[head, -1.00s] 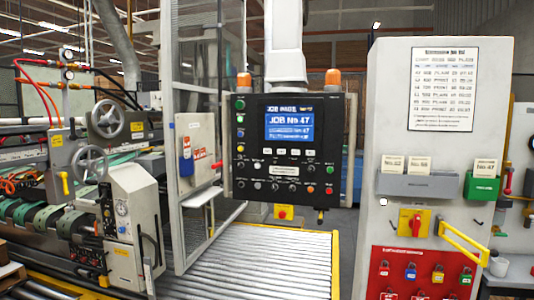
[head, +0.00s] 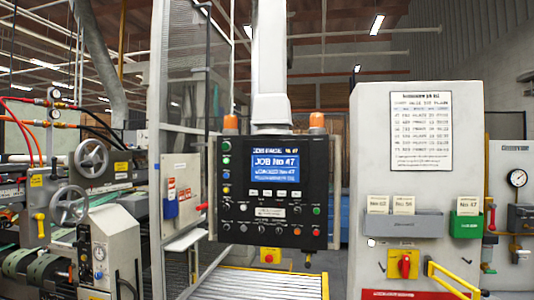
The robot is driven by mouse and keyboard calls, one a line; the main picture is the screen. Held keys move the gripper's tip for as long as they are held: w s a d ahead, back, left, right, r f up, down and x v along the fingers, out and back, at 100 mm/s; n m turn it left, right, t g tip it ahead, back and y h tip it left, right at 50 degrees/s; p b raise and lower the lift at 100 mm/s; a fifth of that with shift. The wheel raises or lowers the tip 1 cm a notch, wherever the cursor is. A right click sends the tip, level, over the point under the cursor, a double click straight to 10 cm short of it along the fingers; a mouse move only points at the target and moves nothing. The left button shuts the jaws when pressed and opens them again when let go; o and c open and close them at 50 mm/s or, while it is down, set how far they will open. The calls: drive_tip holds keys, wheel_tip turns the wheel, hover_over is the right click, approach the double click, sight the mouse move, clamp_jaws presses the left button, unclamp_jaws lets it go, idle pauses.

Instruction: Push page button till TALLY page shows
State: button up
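The black control panel (head: 230,215) hangs from a grey-white column in the middle of the head view. Its blue screen (head: 276,165) has a header that seems to read JOB PAGE, with JOB No 47 in large letters below. A row of several pale buttons (head: 267,193) sits just under the screen. I cannot read their labels, so I cannot tell which is the page button. More coloured buttons and knobs run down the left side and along the bottom. My gripper is not in view.
A grey cabinet (head: 465,110) stands at the right with a printed sheet, card holders and a red rotary switch (head: 404,264). A roller conveyor (head: 255,285) lies below the panel. A machine with handwheels (head: 70,205) and a mesh guard stand at the left.

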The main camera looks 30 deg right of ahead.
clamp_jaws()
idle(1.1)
